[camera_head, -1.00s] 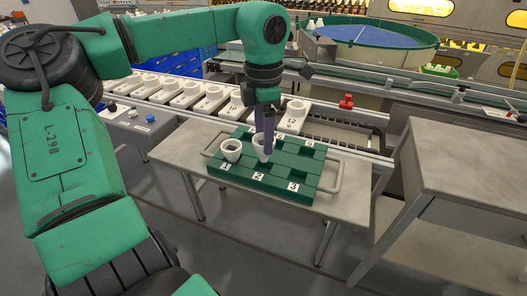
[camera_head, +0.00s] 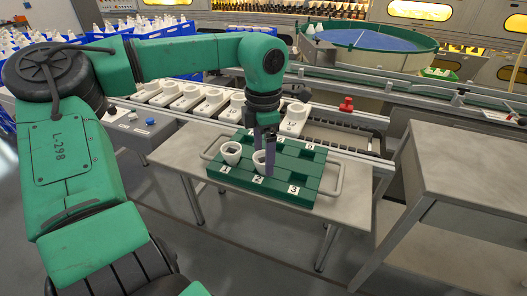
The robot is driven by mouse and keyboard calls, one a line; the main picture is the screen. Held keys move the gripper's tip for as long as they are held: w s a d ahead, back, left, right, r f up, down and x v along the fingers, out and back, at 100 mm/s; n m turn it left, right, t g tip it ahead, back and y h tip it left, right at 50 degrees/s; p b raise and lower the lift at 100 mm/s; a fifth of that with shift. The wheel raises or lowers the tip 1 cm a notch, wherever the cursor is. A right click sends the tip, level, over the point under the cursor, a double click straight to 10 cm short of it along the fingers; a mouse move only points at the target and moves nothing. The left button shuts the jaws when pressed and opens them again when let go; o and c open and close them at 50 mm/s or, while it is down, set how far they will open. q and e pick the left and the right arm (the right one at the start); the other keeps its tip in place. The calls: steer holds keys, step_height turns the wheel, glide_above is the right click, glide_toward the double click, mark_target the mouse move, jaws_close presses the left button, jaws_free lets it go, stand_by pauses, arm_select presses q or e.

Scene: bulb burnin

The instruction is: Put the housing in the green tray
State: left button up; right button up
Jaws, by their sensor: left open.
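The green tray (camera_head: 318,168) lies on the metal table, with numbered slots and a handle at each end. One white cup-shaped housing (camera_head: 231,152) stands at slot 1. A second white housing (camera_head: 260,161) stands upright at slot 2. My left gripper (camera_head: 264,158) points down at this second housing, open, with one finger in front of its right side and the other behind it. The fingers hide part of the housing, and I cannot tell whether they touch it. Slot 3 looks empty. The back slots are partly hidden by the gripper. My right gripper is out of view.
Behind the table (camera_head: 185,150) runs a line of white numbered holders (camera_head: 210,103), with a red knob (camera_head: 346,104) to the right. A second metal table (camera_head: 465,165) stands at the right. The table's left part is bare.

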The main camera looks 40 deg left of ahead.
arm_select(q)
steer(key=shift+r, duration=0.4)
step_height(320, 180, up, 12)
steer(key=p, duration=0.2)
steer(key=shift+f, duration=0.25)
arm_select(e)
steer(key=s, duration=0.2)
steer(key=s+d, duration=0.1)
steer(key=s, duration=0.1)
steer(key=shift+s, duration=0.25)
